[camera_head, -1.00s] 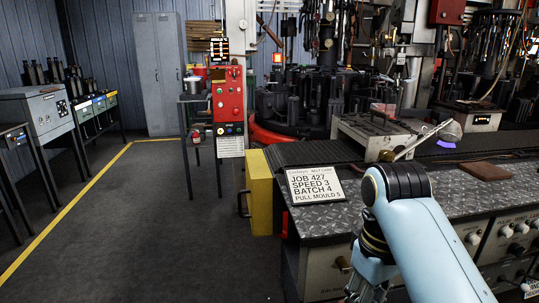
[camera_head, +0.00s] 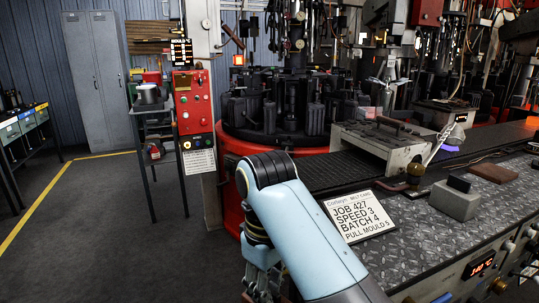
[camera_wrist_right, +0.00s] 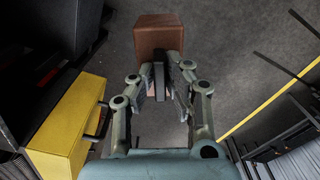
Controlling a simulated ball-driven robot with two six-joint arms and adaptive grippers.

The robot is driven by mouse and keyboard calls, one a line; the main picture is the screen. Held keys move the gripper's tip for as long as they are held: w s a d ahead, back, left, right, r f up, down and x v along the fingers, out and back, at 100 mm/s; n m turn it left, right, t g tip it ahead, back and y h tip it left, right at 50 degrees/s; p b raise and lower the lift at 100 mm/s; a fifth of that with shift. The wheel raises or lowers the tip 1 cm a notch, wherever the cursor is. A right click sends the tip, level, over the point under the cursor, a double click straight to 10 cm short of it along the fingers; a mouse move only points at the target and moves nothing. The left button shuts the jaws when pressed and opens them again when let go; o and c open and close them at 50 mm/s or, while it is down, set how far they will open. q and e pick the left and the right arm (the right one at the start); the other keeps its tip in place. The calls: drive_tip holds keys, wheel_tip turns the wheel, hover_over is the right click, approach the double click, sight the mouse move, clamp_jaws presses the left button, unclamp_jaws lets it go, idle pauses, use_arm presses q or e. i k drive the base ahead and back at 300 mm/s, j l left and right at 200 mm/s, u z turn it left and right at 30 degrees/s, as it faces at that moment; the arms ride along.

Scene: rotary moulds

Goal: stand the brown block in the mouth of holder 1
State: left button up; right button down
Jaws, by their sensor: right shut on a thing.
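In the right wrist view a brown block (camera_wrist_right: 158,36) is at the fingertips of my right gripper (camera_wrist_right: 166,78), which is shut on it. A dark narrow piece shows between the fingers; I cannot tell if it is part of the block. The block hangs over the dark floor. A pale grey block with a dark piece on top (camera_head: 458,202) stands on the bench; I cannot read a holder number. My left gripper is not in view.
The metal-plate bench (camera_head: 425,235) carries a job sign (camera_head: 357,216), a flat brown slab (camera_head: 493,173) and a grey mould box (camera_head: 375,148). A red rotary machine (camera_head: 230,185) stands behind my arm. In the wrist view a yellow box (camera_wrist_right: 62,127) is close left. Floor left is open.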

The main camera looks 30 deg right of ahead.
sight(290, 134)
drive_tip(key=i+z, duration=0.2)
drive_tip(key=i, duration=0.75)
drive_tip(key=i+j+z, duration=0.2)
drive_tip(key=i, duration=0.75)
drive_tip(key=i+l, duration=0.05)
drive_tip(key=l, duration=0.05)
